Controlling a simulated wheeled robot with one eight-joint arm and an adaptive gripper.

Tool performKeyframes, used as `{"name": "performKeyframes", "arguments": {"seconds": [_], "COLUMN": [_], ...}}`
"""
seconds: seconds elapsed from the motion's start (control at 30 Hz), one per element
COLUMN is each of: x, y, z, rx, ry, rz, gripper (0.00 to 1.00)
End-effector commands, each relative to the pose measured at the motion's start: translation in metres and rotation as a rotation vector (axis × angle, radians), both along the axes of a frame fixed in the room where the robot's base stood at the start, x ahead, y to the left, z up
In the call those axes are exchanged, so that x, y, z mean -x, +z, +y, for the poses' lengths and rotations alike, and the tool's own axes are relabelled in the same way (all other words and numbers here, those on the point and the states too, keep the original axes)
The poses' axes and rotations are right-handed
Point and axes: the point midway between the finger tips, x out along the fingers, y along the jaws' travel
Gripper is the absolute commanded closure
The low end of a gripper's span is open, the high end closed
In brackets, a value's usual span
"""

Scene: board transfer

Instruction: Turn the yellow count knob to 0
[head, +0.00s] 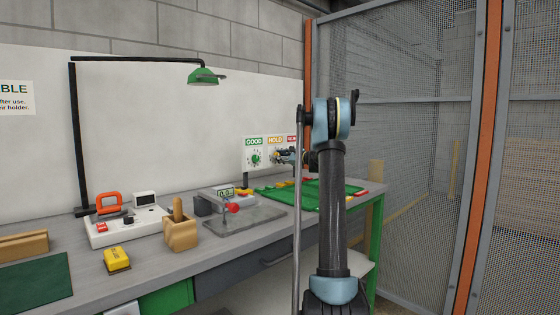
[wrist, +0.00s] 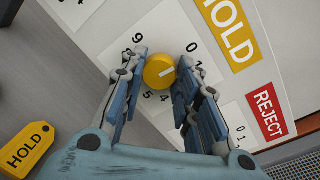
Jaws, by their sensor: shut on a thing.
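The yellow count knob (wrist: 159,71) sits on a white dial plate under the yellow HOLD label (wrist: 231,30). Printed numbers ring it: 9 at upper left, 0 and 1 at right, 5 and 4 below. A short white mark on the knob points right, near the 1 side; its exact number is hard to tell. My gripper (wrist: 161,62) has its fingers on either side of the knob, shut on it. In the head view the gripper (head: 284,156) is at the label board, and the knob is hidden there.
The red REJECT label (wrist: 268,110) and another dial lie right of the knob. A yellow HOLD tag (wrist: 27,150) lies at lower left. On the bench are a green mat (head: 285,194), a wooden holder (head: 180,232) and a white control box (head: 125,228). A mesh fence stands right.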

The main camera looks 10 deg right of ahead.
Motion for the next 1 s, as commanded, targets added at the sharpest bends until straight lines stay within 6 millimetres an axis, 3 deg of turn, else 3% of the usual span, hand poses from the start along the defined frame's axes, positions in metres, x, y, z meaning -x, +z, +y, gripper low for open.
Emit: {"name": "performKeyframes", "arguments": {"seconds": [0.7, 0.73, 0.8, 1.0], "x": [0.0005, 0.0005, 0.0006, 0.0005], "y": [-0.0002, -0.0002, -0.0002, 0.0], "z": [0.0013, 0.0013, 0.0012, 0.0008], "rx": [0.082, 0.082, 0.082, 0.081], "ry": [0.003, 0.003, 0.003, 0.001], "rz": [-0.058, -0.058, -0.058, -0.058], "gripper": [0.95, 0.69, 0.53, 0.5]}}
